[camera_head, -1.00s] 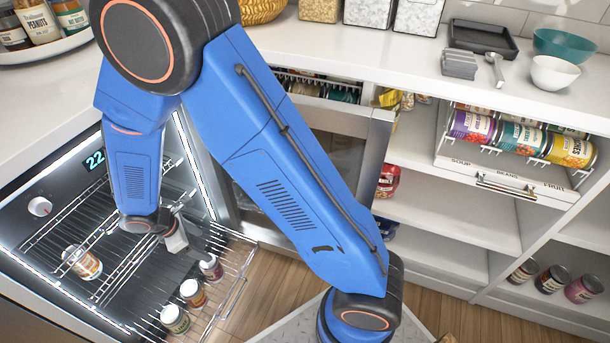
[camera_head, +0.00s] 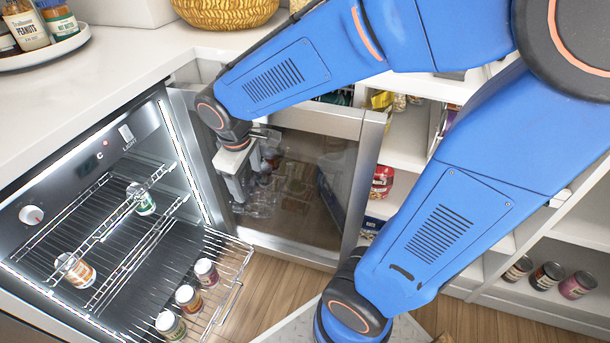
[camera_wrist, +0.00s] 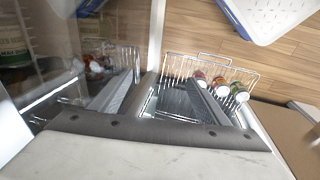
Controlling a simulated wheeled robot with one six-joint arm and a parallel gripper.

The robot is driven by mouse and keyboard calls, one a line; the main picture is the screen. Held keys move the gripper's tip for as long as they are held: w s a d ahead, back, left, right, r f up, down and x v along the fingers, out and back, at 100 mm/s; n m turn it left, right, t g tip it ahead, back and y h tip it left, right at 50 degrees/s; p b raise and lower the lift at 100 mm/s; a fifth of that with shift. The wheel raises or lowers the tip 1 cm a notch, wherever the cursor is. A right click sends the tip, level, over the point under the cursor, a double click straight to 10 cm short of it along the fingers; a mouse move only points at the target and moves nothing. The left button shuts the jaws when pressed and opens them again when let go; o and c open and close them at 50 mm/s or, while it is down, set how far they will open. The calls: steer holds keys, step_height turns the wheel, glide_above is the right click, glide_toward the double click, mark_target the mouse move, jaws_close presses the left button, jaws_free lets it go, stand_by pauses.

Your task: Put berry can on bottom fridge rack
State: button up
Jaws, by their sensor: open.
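No label reads as berry from here. The likeliest berry can is a small dark red can (camera_head: 206,272) standing upright on the pulled-out bottom fridge rack (camera_head: 236,297). It also shows on the wire rack in the wrist view (camera_wrist: 199,75). A reddish-brown can (camera_head: 189,298) and a green-labelled can (camera_head: 171,325) stand in a row with it. My gripper (camera_head: 245,190) is open and empty, in front of the open fridge door's glass, above and right of the rack. In the wrist view its two fingers (camera_wrist: 160,83) are spread apart.
On the upper fridge rack (camera_head: 105,217) stand a green can (camera_head: 141,199) and an orange-labelled can (camera_head: 75,269). The open glass door (camera_head: 300,170) is close behind my gripper. Several cans stand on the low pantry shelf (camera_head: 535,300). The counter (camera_head: 120,60) is above the fridge.

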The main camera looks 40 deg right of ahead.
steer(key=s+d+r+m+t, duration=0.1)
steer(key=s+d+r+m, duration=0.1)
steer(key=s, duration=0.2)
steer(key=s+d+r+m+t, duration=0.1)
steer(key=s+d+r+m, duration=0.1)
steer(key=s, duration=0.3)
steer(key=s+d+r+m+y, duration=0.1)
steer(key=s+d+r+m, duration=0.2)
steer(key=s+r, duration=0.1)
steer(key=shift+s+d+t, duration=0.4)
steer(key=shift+s, duration=0.35)
steer(key=shift+c, duration=0.7)
